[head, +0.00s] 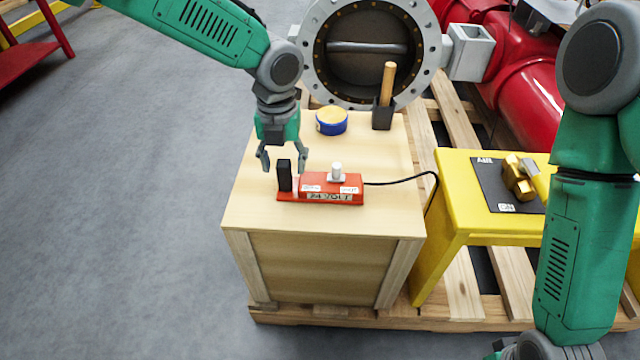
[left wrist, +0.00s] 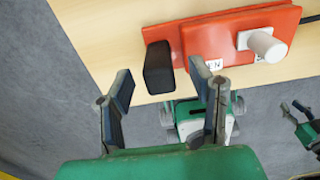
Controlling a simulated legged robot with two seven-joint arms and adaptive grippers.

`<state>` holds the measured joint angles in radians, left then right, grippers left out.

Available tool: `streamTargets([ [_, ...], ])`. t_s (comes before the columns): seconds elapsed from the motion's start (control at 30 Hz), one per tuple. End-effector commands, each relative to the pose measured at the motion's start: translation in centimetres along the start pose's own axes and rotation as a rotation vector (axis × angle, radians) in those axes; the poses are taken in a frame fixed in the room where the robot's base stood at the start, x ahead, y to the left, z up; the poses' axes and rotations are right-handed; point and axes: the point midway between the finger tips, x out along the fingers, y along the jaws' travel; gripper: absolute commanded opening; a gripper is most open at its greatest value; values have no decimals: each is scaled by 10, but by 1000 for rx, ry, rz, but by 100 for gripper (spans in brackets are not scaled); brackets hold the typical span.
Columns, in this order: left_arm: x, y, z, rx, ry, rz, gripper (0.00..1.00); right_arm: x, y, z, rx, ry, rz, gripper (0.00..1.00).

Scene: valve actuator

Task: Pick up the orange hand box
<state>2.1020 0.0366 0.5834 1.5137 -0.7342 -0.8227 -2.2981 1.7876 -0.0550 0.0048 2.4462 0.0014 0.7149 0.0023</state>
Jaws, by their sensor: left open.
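The orange hand box (head: 332,188) lies on the wooden crate top, with a white knob on it and a black upright handle (head: 284,175) at its left end. A black cable leaves its right end. My left gripper (head: 283,160) is open and empty, pointing down over the box's left end, its fingers to either side of the handle in the head view. In the left wrist view, the open fingers (left wrist: 162,88) point toward the black handle (left wrist: 158,68) on the orange box (left wrist: 225,38). I cannot see any contact. My right arm shows, but its gripper is not clear.
A blue and yellow round container (head: 331,121) and a black holder with a wooden-handled tool (head: 386,100) stand behind the box on the crate (head: 260,215). A yellow table (head: 450,190) with a brass part (head: 518,180) stands to the right. A large flanged valve (head: 365,50) is behind.

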Motion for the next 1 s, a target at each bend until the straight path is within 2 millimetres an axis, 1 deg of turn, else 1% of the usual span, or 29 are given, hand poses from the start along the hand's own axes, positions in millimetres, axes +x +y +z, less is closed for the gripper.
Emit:
streamTargets([
  [0.03, 8, 0, 0, -1, 2, 1, 48, 0, 0, 0, 0, 0, 0, 25],
  [0.17, 20, 0, 0, -1, -1, 0, 48, 0, 0, 0, 0, 1, 0, 25],
  [0.4, 22, 0, 0, -1, -2, 0, 48, 0, 0, 0, 0, 0, 0, 25],
  [0.43, 21, 0, 0, -1, -2, 0, 45, 0, 0, 0, 0, 0, 0, 25],
  [0.47, 21, 0, 0, -1, -2, 0, 34, 0, 0, 0, 0, 0, 0, 25],
  [0.5, 21, 0, 0, -1, -2, 0, 20, 0, 0, 0, 0, 0, 0, 25],
  [0.57, 21, 0, 0, -1, -2, 0, 0, 0, 0, 0, 0, 0, 0, 25],
  [0.87, 20, 0, 0, -2, -4, -1, 0, 0, 0, 0, 0, 1, 0, 25],
  [0.97, 13, 0, 1, -2, -6, -2, 0, 0, 0, 0, 0, 1, 0, 25],
  [1.0, 7, 0, 1, -3, -7, -3, 0, 0, 0, 0, 0, 1, 0, 25],
])
